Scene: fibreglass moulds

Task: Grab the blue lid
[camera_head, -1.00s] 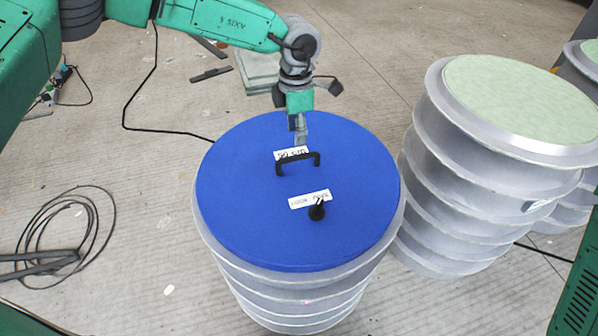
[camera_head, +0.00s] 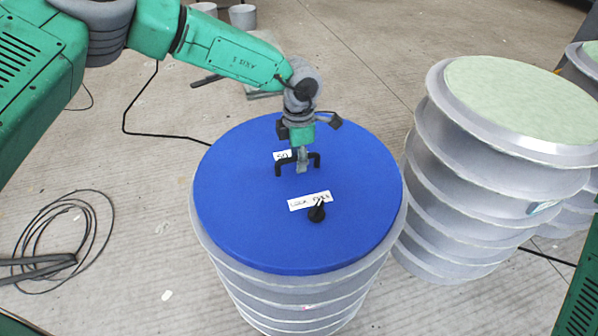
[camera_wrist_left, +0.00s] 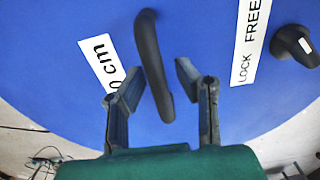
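The blue lid (camera_head: 245,215) lies on top of a ribbed grey cylindrical mould (camera_head: 300,300). A black handle (camera_head: 316,160) stands on the lid, with a "LOCK FREE" label (camera_head: 309,200) and a black knob (camera_head: 317,213) nearer to me. My left gripper (camera_head: 301,162) is at the handle from above. In the left wrist view its fingers (camera_wrist_left: 151,85) are apart, one on each side of the handle bar (camera_wrist_left: 148,40), with a gap visible on both sides. The lid also fills most of that view (camera_wrist_left: 210,35). My right gripper is not in view.
Another ribbed mould with a pale green top (camera_head: 520,95) stands close on the right. A coiled black cable (camera_head: 65,235) lies on the floor at left, and another black cable runs behind the lid.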

